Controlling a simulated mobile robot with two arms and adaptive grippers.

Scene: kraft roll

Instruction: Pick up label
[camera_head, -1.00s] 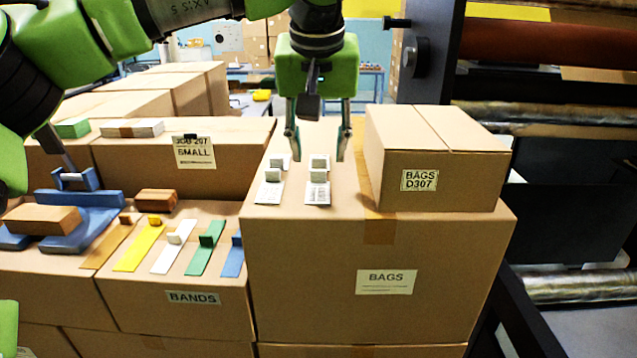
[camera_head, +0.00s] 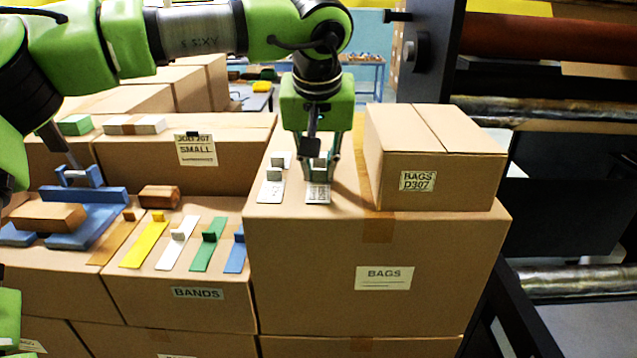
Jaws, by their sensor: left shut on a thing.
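Two white labels with print and upright grey tabs lie at the front of the big BAGS box top, the left label (camera_head: 270,191) and the right label (camera_head: 318,195). More grey tabs stand just behind them; what they belong to is partly hidden. My left gripper (camera_head: 320,176) points down over the right label, its fingers shut on that label's tab. The label still appears to rest on the box top. The left label stands free beside the gripper.
The BAGS box (camera_head: 340,280) carries a smaller D307 box (camera_head: 435,165) on its right. Coloured bands with tabs, such as a green one (camera_head: 207,245), lie on the lower BANDS box (camera_head: 180,312) at left. A blue tool (camera_head: 85,225) lies further left. Dark roll racking stands at right.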

